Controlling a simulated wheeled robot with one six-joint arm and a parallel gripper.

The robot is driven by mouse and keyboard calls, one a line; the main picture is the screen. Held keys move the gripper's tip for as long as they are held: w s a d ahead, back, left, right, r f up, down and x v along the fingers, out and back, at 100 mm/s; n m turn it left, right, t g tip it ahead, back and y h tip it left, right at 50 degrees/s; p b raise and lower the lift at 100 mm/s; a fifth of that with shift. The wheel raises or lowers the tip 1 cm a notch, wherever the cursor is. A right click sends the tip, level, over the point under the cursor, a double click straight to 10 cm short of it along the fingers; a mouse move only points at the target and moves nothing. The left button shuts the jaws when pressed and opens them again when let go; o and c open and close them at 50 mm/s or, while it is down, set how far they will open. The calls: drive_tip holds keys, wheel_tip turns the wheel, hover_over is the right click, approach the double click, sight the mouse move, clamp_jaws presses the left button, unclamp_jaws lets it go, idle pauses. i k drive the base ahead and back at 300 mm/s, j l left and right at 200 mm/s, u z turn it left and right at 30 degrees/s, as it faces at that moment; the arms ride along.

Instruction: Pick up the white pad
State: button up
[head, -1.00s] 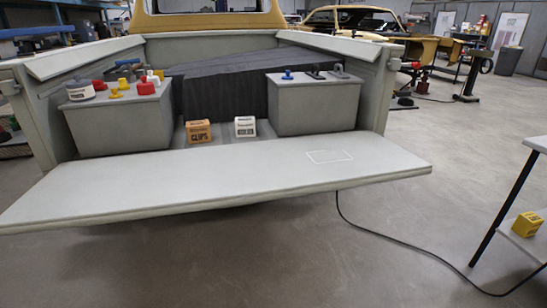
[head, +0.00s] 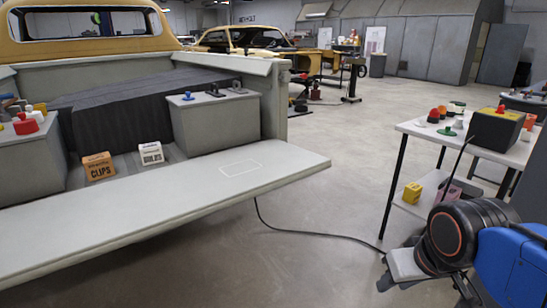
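Several small coloured items stand on the white table at right. Among them a small white piece (head: 459,124) sits near the dark-sided yellow-topped box; it may be the white pad, but it is too small to be sure. My gripper (head: 402,278) is at the lower right, in front of and below the table, well apart from those items. It is partly hidden by my black and blue arm. A pale grey block shows at its end; I cannot tell whether this is part of the gripper or something held. Its fingers are unclear.
The table (head: 410,127) has thin black legs and a lower shelf with a yellow box (head: 412,192). The truck's tailgate (head: 200,198) juts out at left, with an orange clips box (head: 98,166) and a white box (head: 151,153) behind. A black cable (head: 300,234) crosses the open floor.

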sight(458, 125)
drive_tip(key=k+l, duration=0.25)
drive_tip(key=l, duration=0.15)
drive_tip(key=k+l, duration=0.25)
drive_tip(key=l, duration=0.65)
drive_tip(key=k+l+u, duration=0.15)
drive_tip(key=l, duration=0.25)
drive_tip(key=k+l, duration=0.1)
drive_tip(key=l, duration=0.35)
drive_tip(key=k+l+u, duration=0.1)
drive_tip(key=l, duration=0.35)
drive_tip(key=i+l, duration=0.15)
drive_tip(key=l, duration=0.45)
drive_tip(key=i+l+u, duration=0.15)
drive_tip(key=l, duration=0.4)
drive_tip(key=i+l, duration=0.1)
drive_tip(key=l, duration=0.5)
drive_tip(key=i+l+u, duration=0.15)
drive_tip(key=l, duration=0.45)
